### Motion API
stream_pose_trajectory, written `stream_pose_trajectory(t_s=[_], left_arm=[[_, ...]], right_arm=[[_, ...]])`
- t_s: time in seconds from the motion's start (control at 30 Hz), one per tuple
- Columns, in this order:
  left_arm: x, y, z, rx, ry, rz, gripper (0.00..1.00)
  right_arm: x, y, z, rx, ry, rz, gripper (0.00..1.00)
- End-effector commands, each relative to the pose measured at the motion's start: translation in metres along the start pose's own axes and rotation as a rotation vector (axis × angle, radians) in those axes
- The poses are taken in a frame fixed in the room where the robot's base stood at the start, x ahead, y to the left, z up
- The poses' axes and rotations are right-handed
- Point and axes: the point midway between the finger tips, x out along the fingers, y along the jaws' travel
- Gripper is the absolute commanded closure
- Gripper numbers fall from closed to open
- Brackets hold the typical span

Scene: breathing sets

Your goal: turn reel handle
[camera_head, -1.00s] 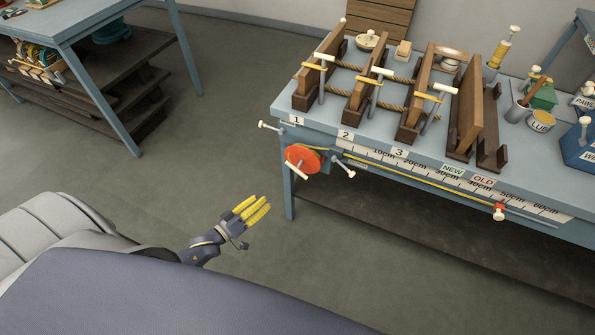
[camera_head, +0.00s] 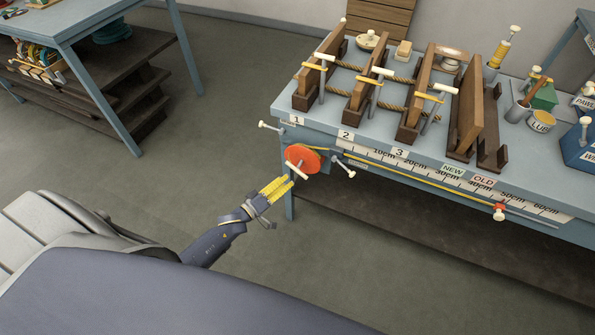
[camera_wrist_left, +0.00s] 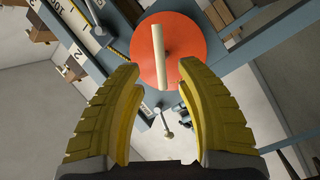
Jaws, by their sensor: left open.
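The reel is an orange-red disc (camera_head: 309,157) on the front of the blue bench near its left corner. Its pale handle (camera_head: 297,170) sticks out from the disc toward me. In the left wrist view the disc (camera_wrist_left: 184,70) and the pale bar-like handle (camera_wrist_left: 161,56) lie ahead, between and beyond the fingertips. My left gripper (camera_head: 287,184) has yellow fingers and is just below and left of the handle. It is open and empty, with a gap to the handle in the wrist view. My right gripper is not in view.
The bench front carries a centimetre scale (camera_head: 455,175) with a yellow cord and a red marker (camera_head: 499,211). A pale-knobbed lever (camera_head: 345,170) sits right of the reel, another knob (camera_head: 264,125) left. Wooden frames stand on top. The floor in front is clear.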

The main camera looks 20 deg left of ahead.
Motion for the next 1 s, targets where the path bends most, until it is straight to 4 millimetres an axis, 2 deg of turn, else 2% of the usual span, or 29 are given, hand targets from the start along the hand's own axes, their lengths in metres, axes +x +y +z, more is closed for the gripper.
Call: stream_pose_trajectory(t_s=[0.03, 0.2, 0.43, 0.7, 1.0], left_arm=[[0.01, 0.001, -0.001, 0.0, 0.001, 0.002, 0.64], [0.037, 0.001, -0.001, 0.0, 0.001, 0.001, 0.64], [0.061, 0.0, 0.0, 0.0, 0.0, 0.001, 0.64], [0.071, 0.0, 0.0, 0.0, 0.0, 0.0, 0.64], [0.072, 0.0, 0.0, 0.0, 0.0, 0.0, 0.62]], right_arm=[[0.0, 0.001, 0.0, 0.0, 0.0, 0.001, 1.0], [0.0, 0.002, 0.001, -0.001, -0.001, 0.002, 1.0], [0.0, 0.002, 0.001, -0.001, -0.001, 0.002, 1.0], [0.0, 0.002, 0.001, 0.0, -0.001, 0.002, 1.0], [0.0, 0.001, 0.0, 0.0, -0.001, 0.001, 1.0]])
